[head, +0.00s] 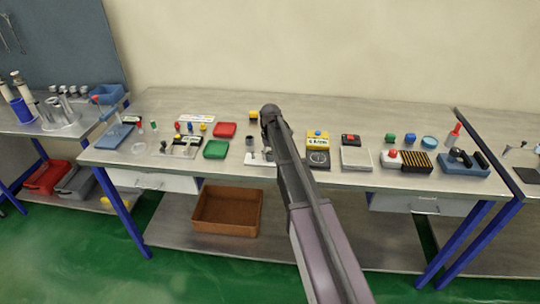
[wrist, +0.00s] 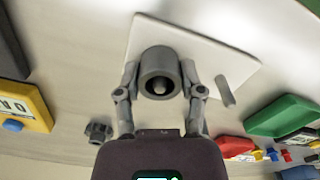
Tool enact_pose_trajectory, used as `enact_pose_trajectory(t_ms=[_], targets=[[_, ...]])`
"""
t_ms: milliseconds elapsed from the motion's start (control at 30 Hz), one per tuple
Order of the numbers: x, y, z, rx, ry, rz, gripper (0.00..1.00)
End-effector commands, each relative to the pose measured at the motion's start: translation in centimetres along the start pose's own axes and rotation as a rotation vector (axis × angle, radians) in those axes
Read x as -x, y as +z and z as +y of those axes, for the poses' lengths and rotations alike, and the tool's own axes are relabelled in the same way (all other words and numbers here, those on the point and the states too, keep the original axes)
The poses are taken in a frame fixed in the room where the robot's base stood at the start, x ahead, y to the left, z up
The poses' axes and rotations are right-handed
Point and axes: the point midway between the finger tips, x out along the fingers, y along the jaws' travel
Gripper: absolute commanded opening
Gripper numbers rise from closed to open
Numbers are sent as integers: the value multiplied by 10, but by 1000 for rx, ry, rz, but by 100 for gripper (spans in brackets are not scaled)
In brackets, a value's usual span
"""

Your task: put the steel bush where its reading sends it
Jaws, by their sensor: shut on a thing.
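The steel bush (wrist: 150,60) is a grey hollow cylinder in the wrist view. My gripper (wrist: 160,82) has a finger on each side of it and is shut on it. A rounded grey pin tip shows inside the bore; I cannot tell whether the bush sits around a post or is clear of it. A white plate (wrist: 215,62) lies behind the bush, with a small grey upright piece at its right. In the head view the white plate (head: 256,159) is partly behind my arm, and my fingers cannot be made out there.
A yellow unit (head: 318,141) with a blue button stands right of my arm; its lettering is not surely legible. Red (head: 225,130) and green (head: 215,149) trays lie left. A white-topped square (head: 356,157) lies right. A brown crate (head: 227,210) is on the shelf below.

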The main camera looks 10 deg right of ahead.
Motion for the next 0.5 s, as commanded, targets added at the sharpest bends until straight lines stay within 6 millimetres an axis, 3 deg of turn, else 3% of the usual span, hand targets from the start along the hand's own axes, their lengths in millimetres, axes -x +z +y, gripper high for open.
enact_pose_trajectory(t_ms=[267, 300, 400, 500], targets=[[-1, 0, 0, 0, 0, 0, 0], [-1, 0, 0, 0, 0, 0, 56], [-1, 0, 0, 0, 0, 0, 86], [-1, 0, 0, 0, 0, 0, 91]])
